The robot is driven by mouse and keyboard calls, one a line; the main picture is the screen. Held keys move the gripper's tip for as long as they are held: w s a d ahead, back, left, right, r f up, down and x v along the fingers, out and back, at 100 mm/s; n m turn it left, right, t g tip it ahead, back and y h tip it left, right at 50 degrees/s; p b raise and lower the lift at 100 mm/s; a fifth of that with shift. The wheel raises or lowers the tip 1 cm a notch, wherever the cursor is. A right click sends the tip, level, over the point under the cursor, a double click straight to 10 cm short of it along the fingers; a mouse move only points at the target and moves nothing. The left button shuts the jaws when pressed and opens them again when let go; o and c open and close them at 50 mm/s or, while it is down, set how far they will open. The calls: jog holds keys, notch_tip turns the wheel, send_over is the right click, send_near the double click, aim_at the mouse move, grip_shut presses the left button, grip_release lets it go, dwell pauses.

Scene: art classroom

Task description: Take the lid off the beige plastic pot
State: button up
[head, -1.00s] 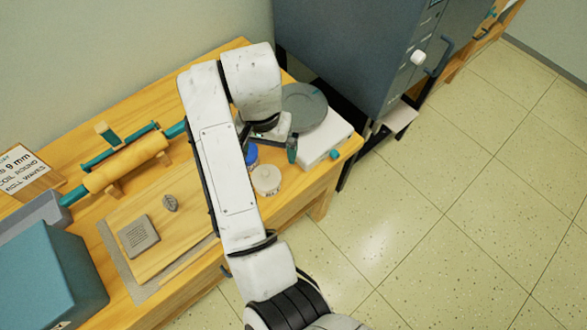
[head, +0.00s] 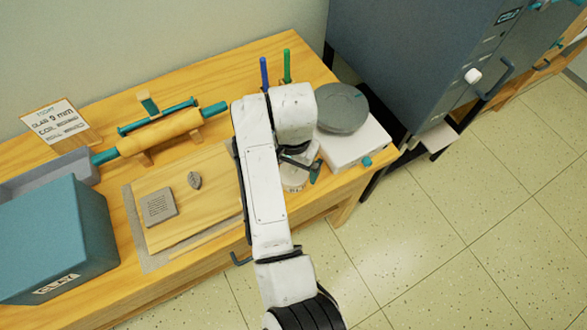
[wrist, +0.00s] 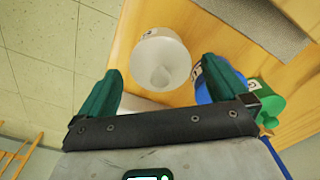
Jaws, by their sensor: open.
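The beige plastic pot (head: 293,183) stands near the front edge of the wooden table, partly hidden by my arm in the head view. In the wrist view the pale pot (wrist: 150,40) is seen from above, with its lid on and a small knob (wrist: 161,76) on the lid. My gripper (wrist: 164,85) is open and empty. Its two green fingers lie to either side of the knob in the picture, apart from the lid. In the head view my gripper (head: 308,168) is just beside the pot, mostly covered by the arm.
A blue pot (wrist: 217,82) and a green pot (wrist: 262,103) stand close by the right finger in the wrist view. A white wheel base with a grey disc (head: 343,107) is right of the pot. A rolling pin (head: 160,132) and teal box (head: 60,240) are left.

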jog(key=shift+f, duration=0.3)
jog(key=shift+c, duration=0.3)
jog(key=c, duration=0.9)
jog(key=shift+r, duration=0.15)
